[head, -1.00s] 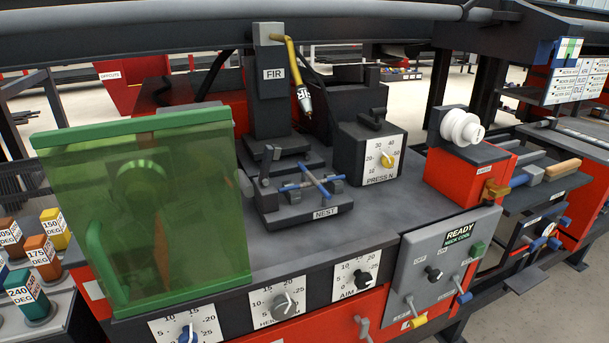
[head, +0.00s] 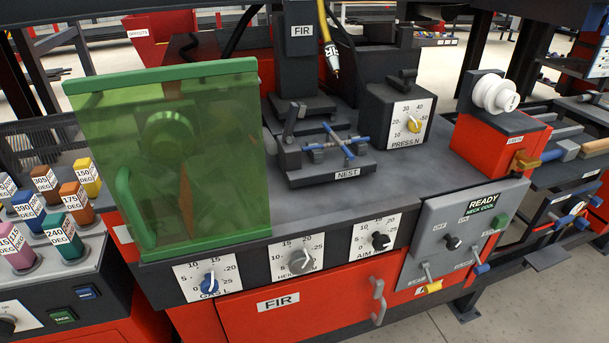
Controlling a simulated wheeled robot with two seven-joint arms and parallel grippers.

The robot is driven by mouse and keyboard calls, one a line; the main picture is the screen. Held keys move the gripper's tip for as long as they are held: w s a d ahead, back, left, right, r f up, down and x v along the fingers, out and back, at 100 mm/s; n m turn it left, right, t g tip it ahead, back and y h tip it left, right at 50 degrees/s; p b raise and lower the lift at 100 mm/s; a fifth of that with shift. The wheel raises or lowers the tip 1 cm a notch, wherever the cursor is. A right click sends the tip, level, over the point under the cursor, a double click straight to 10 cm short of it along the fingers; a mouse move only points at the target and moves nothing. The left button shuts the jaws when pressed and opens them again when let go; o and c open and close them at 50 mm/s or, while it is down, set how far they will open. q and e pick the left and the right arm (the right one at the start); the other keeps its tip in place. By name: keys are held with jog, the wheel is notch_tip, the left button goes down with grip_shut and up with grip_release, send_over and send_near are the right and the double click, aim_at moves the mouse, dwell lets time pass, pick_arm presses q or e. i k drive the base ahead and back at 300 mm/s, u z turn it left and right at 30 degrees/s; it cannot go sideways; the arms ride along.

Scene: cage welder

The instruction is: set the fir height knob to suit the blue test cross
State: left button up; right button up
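The fir height knob (head: 300,262) is a grey dial on the front panel, between the blue GAS L knob (head: 210,284) and the black AIM knob (head: 380,241). Its scale shows 15, 20 and 25; the exact setting is too small to read. The blue test cross (head: 338,147) lies in the nest (head: 325,171) below the FIR post (head: 301,60). Neither of my grippers is in view.
A green see-through guard (head: 170,150) stands at the left of the bench. The PRESS N box (head: 395,112) and red box with a white spool (head: 495,95) are to the right. A red door (head: 300,305) with a grey handle is below the knobs.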

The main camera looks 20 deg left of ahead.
aim_at(299, 263)
jog(key=z, duration=0.1)
jog(key=k, duration=0.75)
jog(key=u, duration=0.7)
jog(key=k, duration=0.45)
jog(key=u, duration=0.55)
jog(key=i, duration=1.05)
jog(key=z, duration=0.65)
